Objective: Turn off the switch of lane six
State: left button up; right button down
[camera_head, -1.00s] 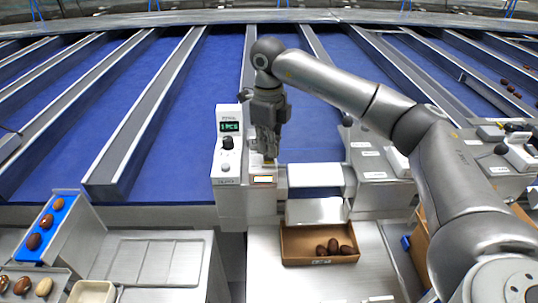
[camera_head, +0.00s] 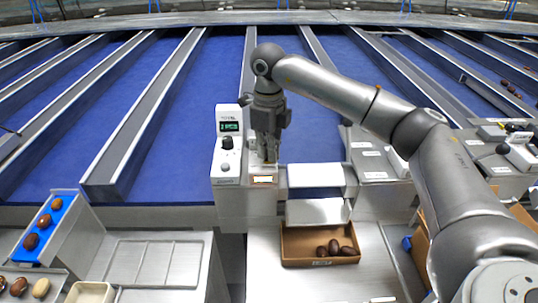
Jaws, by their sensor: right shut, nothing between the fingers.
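The white control box (camera_head: 227,177) stands at the centre of the view, with a green lit display (camera_head: 229,127), a black knob (camera_head: 227,142) and a round grey button (camera_head: 225,167) on its face. A small orange-lit switch (camera_head: 263,179) sits on the panel just right of it. My right gripper (camera_head: 268,160) is shut and empty, pointing down just above and behind the lit switch; whether it touches is unclear. Lane numbers are too small to read. My left gripper is not in view.
A cardboard box (camera_head: 290,245) with several dates sits below the chute (camera_head: 316,176). A metal tray (camera_head: 150,262) and a blue-lined date holder (camera_head: 62,228) are at left. Another control unit (camera_head: 518,152) stands at right. Blue lanes with metal dividers fill the back.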

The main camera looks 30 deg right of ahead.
jog(key=shift+f, duration=0.35)
jog(key=shift+s+r, duration=0.1)
jog(key=shift+r, duration=0.05)
jog(key=shift+w+r+p, duration=0.2)
jog(key=shift+r+p, duration=0.45)
jog(key=shift+r, duration=0.3)
jog(key=shift+r+p, duration=1.6)
jog(key=shift+r, duration=0.9)
jog(key=shift+s, duration=0.1)
jog(key=shift+f, duration=0.15)
